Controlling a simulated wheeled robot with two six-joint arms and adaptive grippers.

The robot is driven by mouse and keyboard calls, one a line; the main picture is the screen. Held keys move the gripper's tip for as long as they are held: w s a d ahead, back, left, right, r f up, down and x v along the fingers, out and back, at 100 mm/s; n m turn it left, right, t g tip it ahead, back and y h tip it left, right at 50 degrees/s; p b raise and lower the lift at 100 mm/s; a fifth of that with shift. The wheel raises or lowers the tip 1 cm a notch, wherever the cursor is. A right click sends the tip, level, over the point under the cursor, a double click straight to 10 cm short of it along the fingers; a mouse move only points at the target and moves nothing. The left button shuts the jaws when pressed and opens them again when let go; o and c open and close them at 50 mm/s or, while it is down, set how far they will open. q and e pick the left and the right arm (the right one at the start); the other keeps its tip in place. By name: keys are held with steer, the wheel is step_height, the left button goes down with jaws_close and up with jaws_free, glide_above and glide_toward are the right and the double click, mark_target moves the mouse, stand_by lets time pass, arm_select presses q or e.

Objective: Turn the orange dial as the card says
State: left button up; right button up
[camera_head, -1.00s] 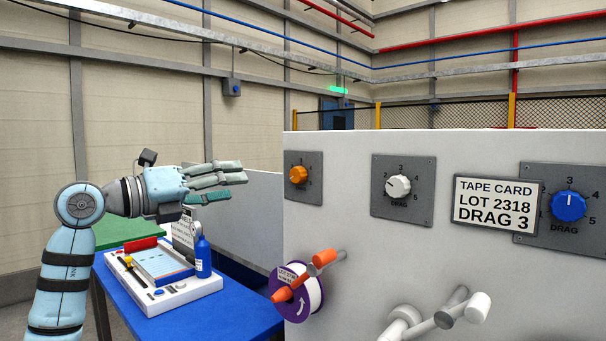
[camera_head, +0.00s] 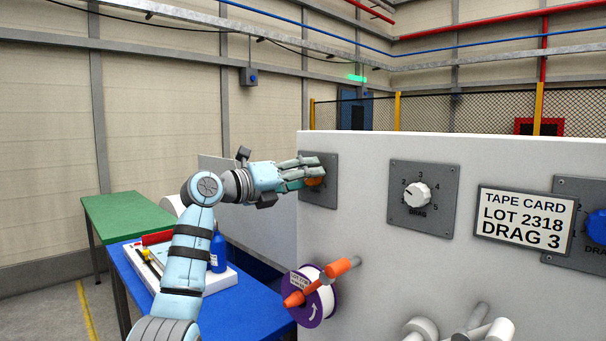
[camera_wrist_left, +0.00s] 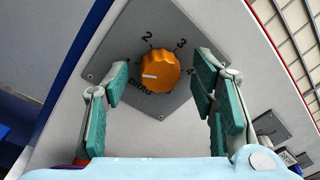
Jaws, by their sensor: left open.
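The orange dial (camera_wrist_left: 158,72) sits on a grey plate (camera_wrist_left: 178,20) with numbers around it and the word DRAG. Its white mark points left in the left wrist view, short of the 2. My left gripper (camera_wrist_left: 161,66) is open, its fingers on either side of the dial with gaps between. In the head view my left gripper (camera_head: 322,170) covers most of the orange dial (camera_head: 314,182). The card (camera_head: 524,219) on the white panel reads TAPE CARD, LOT 2318, DRAG 3. My right gripper is not in view.
A white dial (camera_head: 417,195) and a blue dial (camera_head: 597,227) are on the same panel (camera_head: 390,270). A purple-rimmed spool (camera_head: 318,305) with an orange handle juts out below. A blue table (camera_head: 255,305) with a blue bottle (camera_head: 218,252) stands left.

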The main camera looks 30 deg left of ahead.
arm_select(q)
steer(key=c, duration=1.1)
steer(key=shift+d+m+y+p, duration=0.1)
steer(key=shift+m+y+p, duration=0.3)
steer(key=shift+m+p, duration=2.55)
steer(key=shift+d+m+y+p, duration=0.3)
steer(key=shift+m+p, duration=1.05)
steer(key=shift+m, duration=3.25)
steer(key=shift+a+m+y+p, duration=0.1)
steer(key=shift+m+y+p, duration=0.4)
steer(key=shift+m+p, duration=2.45)
steer(key=shift+c, duration=0.2)
steer(key=shift+m+b, duration=0.8)
steer(key=shift+m, duration=0.1)
